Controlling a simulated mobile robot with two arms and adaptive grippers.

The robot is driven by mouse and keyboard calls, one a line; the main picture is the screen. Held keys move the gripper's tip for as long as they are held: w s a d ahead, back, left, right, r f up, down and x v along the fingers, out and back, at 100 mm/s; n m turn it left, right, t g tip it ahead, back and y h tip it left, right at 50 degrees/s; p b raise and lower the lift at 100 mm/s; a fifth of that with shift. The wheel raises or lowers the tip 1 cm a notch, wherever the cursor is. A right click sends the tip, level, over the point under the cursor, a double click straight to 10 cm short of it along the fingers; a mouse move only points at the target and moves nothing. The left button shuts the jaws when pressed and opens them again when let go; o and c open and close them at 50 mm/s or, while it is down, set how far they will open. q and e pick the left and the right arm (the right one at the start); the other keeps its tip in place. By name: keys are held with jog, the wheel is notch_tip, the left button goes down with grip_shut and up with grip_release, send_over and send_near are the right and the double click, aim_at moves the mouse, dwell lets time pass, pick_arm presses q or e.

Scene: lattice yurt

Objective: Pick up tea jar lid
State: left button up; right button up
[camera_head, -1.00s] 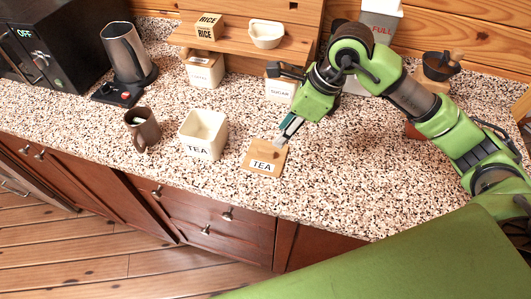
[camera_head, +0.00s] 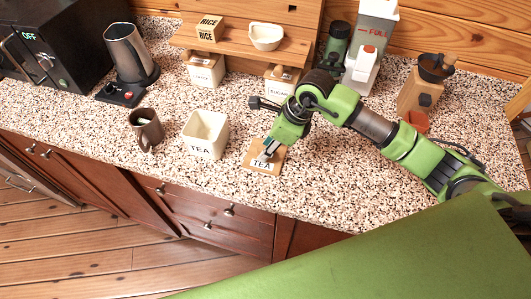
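The tea jar lid (camera_head: 251,157), a flat tan wooden square with a white "TEA" label, lies on the speckled counter. The open white tea jar (camera_head: 203,140), marked "TEA", stands just left of it. My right gripper (camera_head: 265,155) points down over the middle of the lid, with its fingertips at or very near the lid's top. The fingers look small and close together, so I cannot tell whether they are open or shut on the lid's knob. The gripper hides the lid's upper middle. My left gripper is not in view.
A wooden shelf (camera_head: 232,42) with canisters below is at the back. A grinder (camera_head: 421,92) stands at right. Counter right of the lid is clear.

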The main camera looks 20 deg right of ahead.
grip_shut()
jog(key=shift+r, duration=0.15)
